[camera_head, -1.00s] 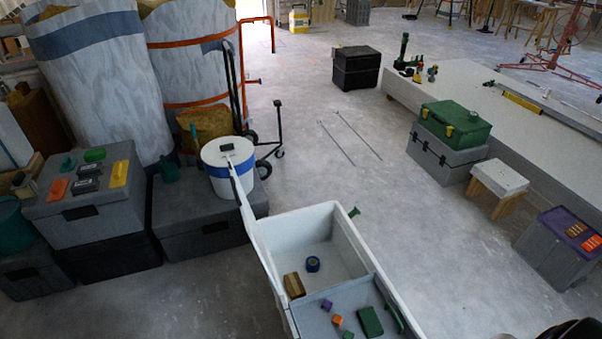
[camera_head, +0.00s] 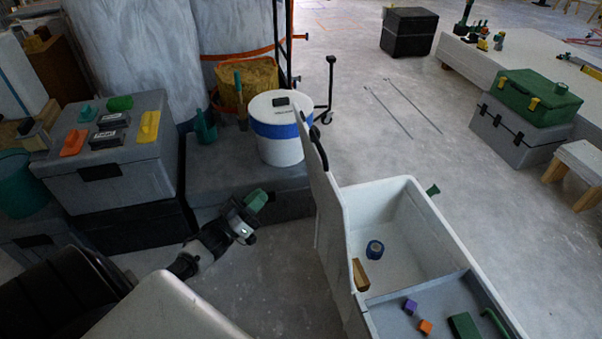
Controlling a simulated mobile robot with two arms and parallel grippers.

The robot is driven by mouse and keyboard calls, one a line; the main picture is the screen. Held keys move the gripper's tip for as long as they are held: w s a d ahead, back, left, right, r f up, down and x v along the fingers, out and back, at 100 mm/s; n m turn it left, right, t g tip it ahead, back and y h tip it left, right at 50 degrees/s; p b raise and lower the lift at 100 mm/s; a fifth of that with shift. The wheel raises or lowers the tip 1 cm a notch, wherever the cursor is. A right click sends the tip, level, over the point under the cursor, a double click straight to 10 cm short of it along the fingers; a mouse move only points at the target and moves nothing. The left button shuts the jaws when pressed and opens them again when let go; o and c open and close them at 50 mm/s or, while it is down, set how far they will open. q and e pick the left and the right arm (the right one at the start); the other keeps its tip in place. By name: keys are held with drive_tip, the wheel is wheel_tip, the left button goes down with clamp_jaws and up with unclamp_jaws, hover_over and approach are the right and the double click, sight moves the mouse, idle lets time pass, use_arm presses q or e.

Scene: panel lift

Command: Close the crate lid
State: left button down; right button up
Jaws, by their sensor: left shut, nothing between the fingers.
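The white crate (camera_head: 425,235) stands open on the floor at the lower right. Its lid (camera_head: 325,190) stands up along the crate's left side, seen nearly edge-on, with a dark handle (camera_head: 318,145) near its far end. My left gripper (camera_head: 247,208) is shut and empty. It appears left of the lid and apart from it, in front of the grey boxes. A green piece (camera_head: 257,200) shows at its tip; I cannot tell whether it is part of the gripper. My right gripper is out of view.
A white bucket (camera_head: 278,145) stands beyond the lid. Grey cases (camera_head: 110,165) stand left. Floor right of the crate is clear.

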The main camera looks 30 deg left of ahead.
use_arm(q)
wheel_tip(320, 180, up, 8)
drive_tip(key=s+d+m+g+h+b, duration=0.1)
drive_tip(key=m+g+h+b, duration=0.15)
drive_tip(key=m+h, duration=0.65)
drive_tip(key=w+d+r+n+h+b, duration=0.1)
drive_tip(key=w+d+r+h, duration=0.1)
drive_tip(key=w+d+r, duration=0.5)
drive_tip(key=shift+w+d+r+n+t, duration=0.25)
drive_tip(key=shift+w+r+n+t, duration=0.1)
drive_tip(key=shift+w+n, duration=0.1)
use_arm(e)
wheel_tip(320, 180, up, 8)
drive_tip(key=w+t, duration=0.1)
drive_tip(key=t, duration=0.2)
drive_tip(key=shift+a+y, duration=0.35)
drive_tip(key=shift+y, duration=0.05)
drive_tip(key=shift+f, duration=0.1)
